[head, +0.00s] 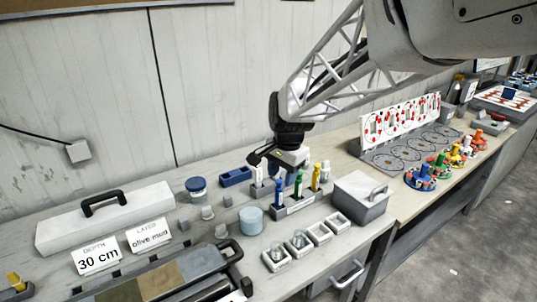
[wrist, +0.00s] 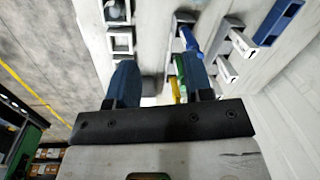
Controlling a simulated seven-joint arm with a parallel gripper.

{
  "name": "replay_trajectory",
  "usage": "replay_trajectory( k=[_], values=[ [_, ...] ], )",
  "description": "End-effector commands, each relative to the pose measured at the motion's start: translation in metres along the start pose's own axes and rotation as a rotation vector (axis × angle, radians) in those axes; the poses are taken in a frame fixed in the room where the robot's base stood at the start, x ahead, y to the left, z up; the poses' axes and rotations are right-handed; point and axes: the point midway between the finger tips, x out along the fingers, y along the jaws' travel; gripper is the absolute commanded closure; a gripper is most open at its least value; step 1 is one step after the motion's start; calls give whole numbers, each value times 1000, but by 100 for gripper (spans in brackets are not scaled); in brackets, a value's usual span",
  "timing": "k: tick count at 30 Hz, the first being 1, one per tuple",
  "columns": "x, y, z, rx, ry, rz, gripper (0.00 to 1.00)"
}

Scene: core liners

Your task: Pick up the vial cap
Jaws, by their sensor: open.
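My gripper (head: 283,172) hangs over the workbench, above the grey marker rack (head: 296,206). It is open, and its two blue fingers stand apart with nothing visible between them in the wrist view (wrist: 158,88). I cannot single out the vial cap with certainty. Small pale pieces, one a whitish cylinder (head: 207,213) and one a grey-white cylinder (head: 221,231), stand on the bench left of the gripper. Clear round pieces sit in the small white square trays (head: 285,265) at the front; they are too small to identify.
A teal round tub (head: 251,220), a blue-lidded jar (head: 196,188) and a grey lidded box (head: 360,198) stand nearby. A long white case (head: 105,220) lies left.

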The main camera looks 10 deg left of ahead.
Motion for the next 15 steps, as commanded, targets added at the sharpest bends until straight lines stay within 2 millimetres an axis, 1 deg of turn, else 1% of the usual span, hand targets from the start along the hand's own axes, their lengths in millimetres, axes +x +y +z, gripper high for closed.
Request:
replay_trajectory(
  k=[1,3,8,15],
  values=[
    [10,-17,2,12,-9,6,53],
    [21,-38,5,39,-19,10,53],
    [50,-86,16,98,-40,25,53],
    [99,-156,41,186,-68,51,53]
  ],
)
